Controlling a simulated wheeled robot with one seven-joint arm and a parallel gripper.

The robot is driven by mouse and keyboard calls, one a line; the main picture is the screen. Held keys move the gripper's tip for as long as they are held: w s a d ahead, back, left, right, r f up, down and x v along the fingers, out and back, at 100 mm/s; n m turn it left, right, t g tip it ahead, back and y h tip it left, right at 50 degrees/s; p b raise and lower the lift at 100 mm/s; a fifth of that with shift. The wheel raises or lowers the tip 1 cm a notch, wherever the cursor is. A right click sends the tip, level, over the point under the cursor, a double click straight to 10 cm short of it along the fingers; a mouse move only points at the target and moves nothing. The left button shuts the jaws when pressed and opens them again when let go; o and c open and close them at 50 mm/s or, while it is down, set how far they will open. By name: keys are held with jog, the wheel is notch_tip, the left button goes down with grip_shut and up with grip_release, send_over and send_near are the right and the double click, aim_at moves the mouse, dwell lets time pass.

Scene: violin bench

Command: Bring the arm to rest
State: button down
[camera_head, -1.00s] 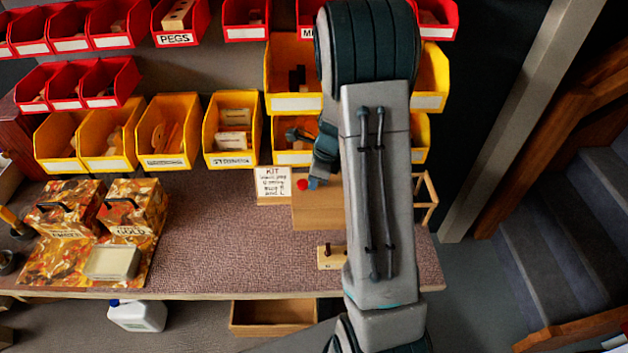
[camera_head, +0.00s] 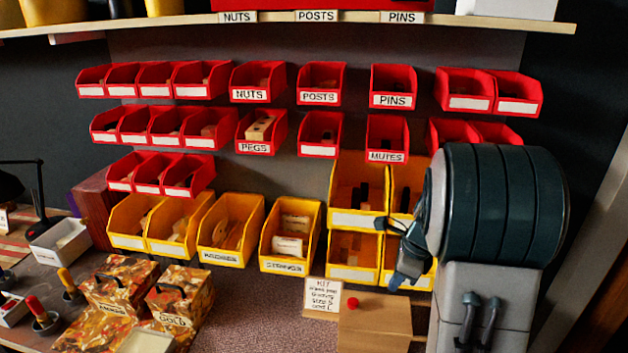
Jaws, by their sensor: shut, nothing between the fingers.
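My arm fills the right side of the view, with its dark banded joint and grey link in front of the bench. My gripper (camera_head: 397,281) shows beside it, small and partly hidden by the arm. It points down in front of the yellow bins, above the wooden box. It is shut and holds nothing.
Red bins (camera_head: 263,82) hang in rows on the back wall, with yellow bins (camera_head: 230,231) below. A kit card (camera_head: 322,298) stands by a wooden box (camera_head: 375,325) with a red knob. Two patterned boxes (camera_head: 181,300) stand at left. Bare bench top (camera_head: 262,318) lies between.

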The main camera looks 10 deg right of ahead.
jog(key=s+a+r+n+t+h, duration=0.1)
jog(key=s+a+r+n, duration=0.3)
jog(key=s+n, duration=0.5)
jog(key=s+a+r+n+t+h, duration=0.1)
jog(key=s+a+r+n, duration=0.4)
jog(key=n, duration=0.9)
jog(key=s+a, duration=0.3)
jog(key=s, duration=0.2)
jog(key=shift+n, duration=0.3)
